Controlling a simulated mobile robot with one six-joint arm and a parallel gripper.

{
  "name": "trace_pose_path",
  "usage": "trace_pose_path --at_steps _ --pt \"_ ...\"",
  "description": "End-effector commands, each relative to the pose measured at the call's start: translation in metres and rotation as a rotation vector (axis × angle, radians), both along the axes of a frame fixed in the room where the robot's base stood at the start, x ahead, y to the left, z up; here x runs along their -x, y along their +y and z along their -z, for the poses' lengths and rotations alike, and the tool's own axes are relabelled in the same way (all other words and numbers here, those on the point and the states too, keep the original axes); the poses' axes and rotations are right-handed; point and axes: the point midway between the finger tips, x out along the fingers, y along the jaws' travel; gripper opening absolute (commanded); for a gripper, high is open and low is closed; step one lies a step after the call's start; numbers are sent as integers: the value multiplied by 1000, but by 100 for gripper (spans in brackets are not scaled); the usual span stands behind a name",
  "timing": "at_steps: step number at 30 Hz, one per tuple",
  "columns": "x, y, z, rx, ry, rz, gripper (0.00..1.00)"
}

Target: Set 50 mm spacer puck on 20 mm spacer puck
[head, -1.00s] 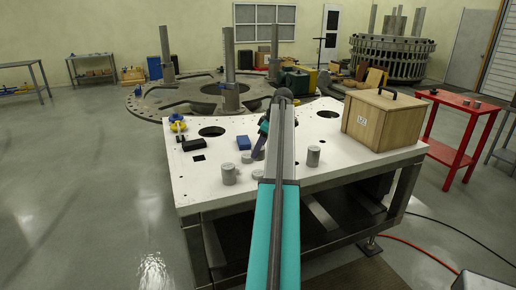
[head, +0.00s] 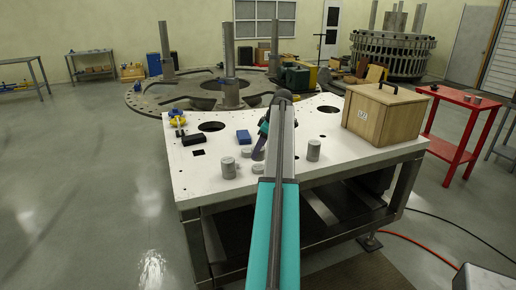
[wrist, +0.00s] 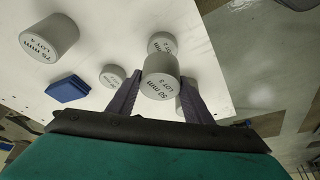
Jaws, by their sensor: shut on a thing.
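In the wrist view my gripper (wrist: 161,78) is shut on the 50 mm spacer puck (wrist: 160,82), a grey cylinder marked LOT 3, between two dark purple fingers. A grey puck marked LOT 2 (wrist: 162,40) shows just beyond it; its size text is partly covered. A smaller grey puck (wrist: 112,76) stands left of the left finger, its label too small to read. I cannot tell which is the 20 mm puck. In the head view my arm hides most of the gripper; a purple finger (head: 259,149) shows.
The 75 mm puck (wrist: 48,38) and a blue block (wrist: 68,88) stand left in the wrist view. The white table (head: 215,190) also bears a black block (head: 194,140), a wooden box (head: 385,115) and a cylinder (head: 313,150) right of my arm. The table has round holes.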

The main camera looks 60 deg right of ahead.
Motion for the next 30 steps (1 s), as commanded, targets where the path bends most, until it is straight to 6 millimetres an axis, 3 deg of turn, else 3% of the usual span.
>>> trace_pose_path --at_steps 30 --pt "0 0 33 -1 -1 1 12"
